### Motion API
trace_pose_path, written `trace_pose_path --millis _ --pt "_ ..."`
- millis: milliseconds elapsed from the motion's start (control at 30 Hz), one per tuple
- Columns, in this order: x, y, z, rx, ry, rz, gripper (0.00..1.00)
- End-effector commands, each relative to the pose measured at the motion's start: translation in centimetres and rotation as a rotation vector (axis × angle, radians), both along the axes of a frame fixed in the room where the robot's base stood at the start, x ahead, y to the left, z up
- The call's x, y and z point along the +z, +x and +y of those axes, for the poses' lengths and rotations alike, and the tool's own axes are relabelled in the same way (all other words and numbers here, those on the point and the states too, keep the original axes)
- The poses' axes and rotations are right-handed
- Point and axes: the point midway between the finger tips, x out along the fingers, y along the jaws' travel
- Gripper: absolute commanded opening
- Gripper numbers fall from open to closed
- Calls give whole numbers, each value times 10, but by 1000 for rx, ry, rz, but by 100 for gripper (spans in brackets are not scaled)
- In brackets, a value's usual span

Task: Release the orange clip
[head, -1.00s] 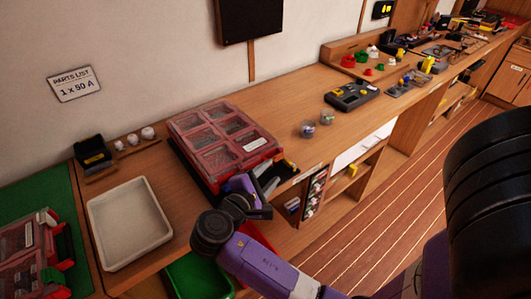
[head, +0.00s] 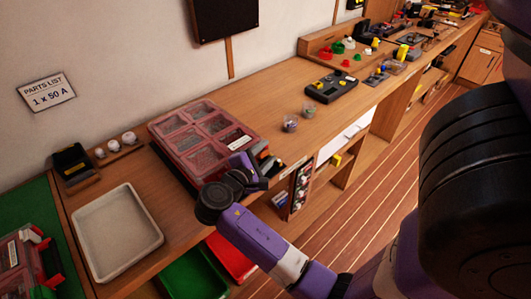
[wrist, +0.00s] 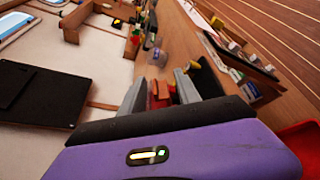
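My gripper (head: 262,168) is at the front edge of the bench, beside the front right corner of a red case with clear lids (head: 200,142). In the wrist view its two grey fingers (wrist: 160,90) stand apart. A small orange-red piece (wrist: 160,94) shows between them, perhaps the orange clip. I cannot tell whether the fingers touch it or it lies beyond them. No orange clip can be made out in the head view, where my gripper and arm cover that spot.
A pale tray (head: 117,232) lies left of the case. Two small jars (head: 290,124) and a black device (head: 331,88) stand farther right on the bench. Green (head: 192,275) and red (head: 232,258) bins are below the front edge. Bare bench lies behind the jars.

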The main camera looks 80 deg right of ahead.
Motion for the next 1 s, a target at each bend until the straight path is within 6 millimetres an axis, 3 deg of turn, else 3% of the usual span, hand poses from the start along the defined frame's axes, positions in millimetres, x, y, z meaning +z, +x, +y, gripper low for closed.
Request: trace_pose_path --millis 100,300,333,1000 --pt "0 0 0 0 0 0 39" --pt "0 0 0 0 0 0 2" --pt "0 0 0 0 0 0 0" --pt "-6 -4 3 0 -75 -123 0"
